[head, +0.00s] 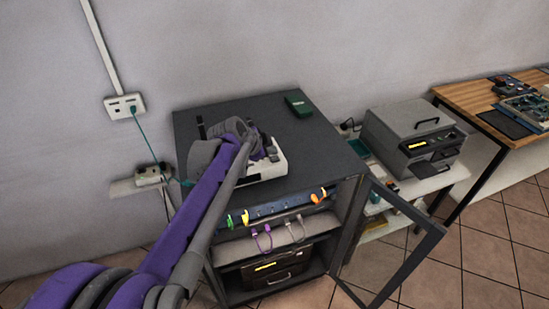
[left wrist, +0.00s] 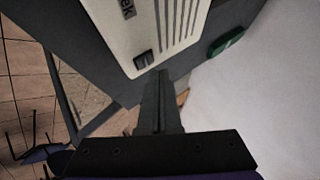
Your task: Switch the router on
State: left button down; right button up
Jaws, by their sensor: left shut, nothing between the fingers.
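The router (head: 277,168) is a white box on top of the dark cabinet in the head view, partly hidden by my left arm. In the left wrist view the router (left wrist: 188,22) shows a slotted white face with part of a label. A small black switch (left wrist: 143,58) sits near its edge; I cannot tell which way it is set. My left gripper (left wrist: 160,74) is shut and empty, its tips very near the switch, just beside it. I cannot tell whether they touch. My right gripper is in neither view.
The cabinet top (head: 315,150) has free room around a green box (head: 299,106). The cabinet's door (head: 400,260) stands open at the right, with cables inside. A wall socket (head: 125,106) holds a green cable. A grey printer-like machine (head: 410,130) stands right.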

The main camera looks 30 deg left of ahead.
aim_at(272, 159)
pick_arm(q)
jog(key=shift+f, duration=0.1)
dwell(0.3)
jog(key=shift+f, duration=0.35)
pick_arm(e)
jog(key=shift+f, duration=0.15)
pick_arm(q)
jog(key=shift+f, duration=0.35)
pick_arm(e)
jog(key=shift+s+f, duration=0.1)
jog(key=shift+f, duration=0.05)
pick_arm(q)
jog(key=shift+r, duration=0.1)
dwell(0.5)
jog(key=shift+r+p, duration=0.4)
jog(key=shift+r, duration=0.25)
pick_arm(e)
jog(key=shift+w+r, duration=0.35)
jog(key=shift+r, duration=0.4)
pick_arm(q)
jog(key=shift+r, duration=0.1)
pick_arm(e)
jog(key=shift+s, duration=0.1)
